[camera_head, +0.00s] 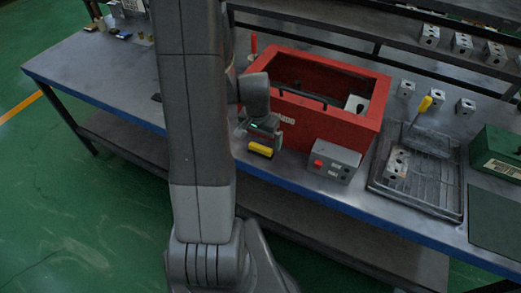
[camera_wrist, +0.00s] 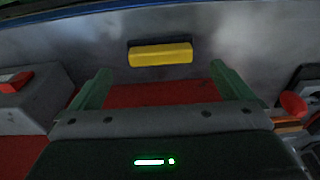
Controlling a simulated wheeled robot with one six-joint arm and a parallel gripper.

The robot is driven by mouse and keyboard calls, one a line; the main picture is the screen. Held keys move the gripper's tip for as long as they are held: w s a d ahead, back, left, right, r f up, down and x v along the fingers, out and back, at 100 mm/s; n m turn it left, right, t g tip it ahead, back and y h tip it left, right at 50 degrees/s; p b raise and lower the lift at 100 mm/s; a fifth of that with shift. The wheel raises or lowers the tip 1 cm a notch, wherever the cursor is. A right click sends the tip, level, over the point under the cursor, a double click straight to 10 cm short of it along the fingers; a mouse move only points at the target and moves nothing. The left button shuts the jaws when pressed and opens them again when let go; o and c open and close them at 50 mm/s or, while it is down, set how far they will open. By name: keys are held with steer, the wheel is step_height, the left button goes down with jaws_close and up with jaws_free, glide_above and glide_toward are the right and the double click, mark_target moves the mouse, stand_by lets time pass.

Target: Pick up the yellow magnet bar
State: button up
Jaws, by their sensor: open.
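The yellow magnet bar (camera_head: 261,149) lies on the metal workbench (camera_head: 120,75), in front of the red box, near the bench's blue front edge. In the wrist view the yellow magnet bar (camera_wrist: 160,54) lies crosswise, with a dark strip along its far side. My gripper (camera_head: 262,137) is just above and beside the bar in the head view. In the wrist view my gripper (camera_wrist: 160,80) has its two green fingers wide apart, with nothing between them. The bar shows beyond the fingertips, roughly centred between them, and looks apart from them.
A red box (camera_head: 345,124) with a black handle stands right behind the bar. A grey control box with a red button (camera_head: 333,161) stands to the right. Further right are a black tray (camera_head: 450,203) with a yellow-handled tool (camera_head: 423,105) and a green case (camera_head: 497,153). The bench left of my arm is mostly clear.

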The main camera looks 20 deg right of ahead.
mark_target(260, 147)
steer(key=shift+w+d+f+p, duration=0.1)
steer(key=shift+f+p, duration=0.15)
steer(key=shift+f, duration=1.1)
steer(key=shift+w+d+f+p, duration=0.1)
steer(key=shift+f+p, duration=0.1)
steer(key=shift+f, duration=1.15)
steer(key=c, duration=1)
